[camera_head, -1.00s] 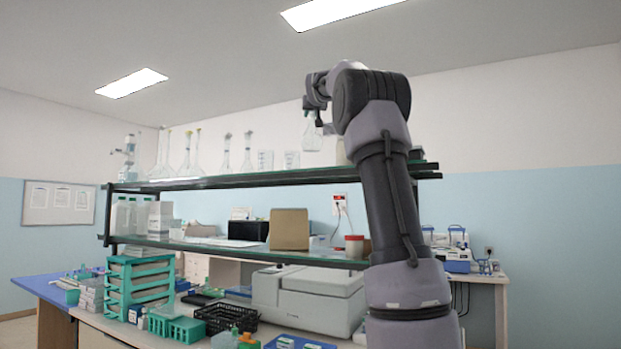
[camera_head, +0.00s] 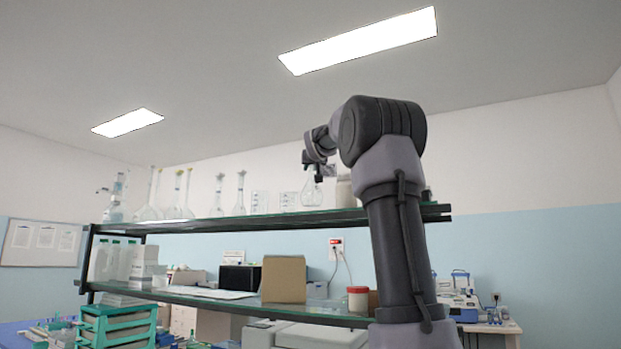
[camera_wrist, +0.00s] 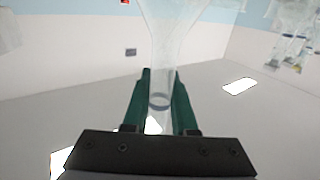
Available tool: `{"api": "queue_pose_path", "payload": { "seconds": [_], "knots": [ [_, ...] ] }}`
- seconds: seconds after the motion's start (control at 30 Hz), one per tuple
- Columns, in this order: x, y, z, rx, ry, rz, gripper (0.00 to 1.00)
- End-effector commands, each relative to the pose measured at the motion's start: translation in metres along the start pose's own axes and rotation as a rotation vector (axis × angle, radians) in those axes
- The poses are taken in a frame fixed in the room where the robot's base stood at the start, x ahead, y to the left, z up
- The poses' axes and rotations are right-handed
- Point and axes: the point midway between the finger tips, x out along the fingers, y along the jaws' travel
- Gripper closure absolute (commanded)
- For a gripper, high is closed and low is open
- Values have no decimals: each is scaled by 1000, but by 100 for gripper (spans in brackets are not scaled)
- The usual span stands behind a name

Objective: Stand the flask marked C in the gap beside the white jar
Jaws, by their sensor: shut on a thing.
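My gripper (camera_head: 314,172) is shut on the neck of a clear glass flask (camera_head: 312,191). In the wrist view the neck of the flask (camera_wrist: 163,75) runs between the green fingers (camera_wrist: 160,103). The flask is upright, with its base at or just above the top shelf (camera_head: 230,224); I cannot tell whether it touches. No letter C can be read on it. A pale jar (camera_head: 343,190) stands just right of the flask, partly hidden by my arm.
Clear beakers (camera_head: 259,202) stand left of the held flask. Several tall-necked flasks (camera_head: 241,196) stand farther left on the same shelf. The lower shelf holds a cardboard box (camera_head: 284,279) and a red-lidded pot (camera_head: 357,298).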

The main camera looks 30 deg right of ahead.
Motion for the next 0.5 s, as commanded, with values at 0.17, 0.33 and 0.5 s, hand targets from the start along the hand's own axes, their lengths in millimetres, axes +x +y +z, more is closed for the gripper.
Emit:
{"api": "queue_pose_path", "payload": {
  "seconds": [0.17,0.33,0.5],
  "knots": [
    [0,-1,24,-2,-2,-1,100],
    [0,-1,29,1,0,-2,100],
    [0,-1,30,0,-1,-2,100]
  ]
}}
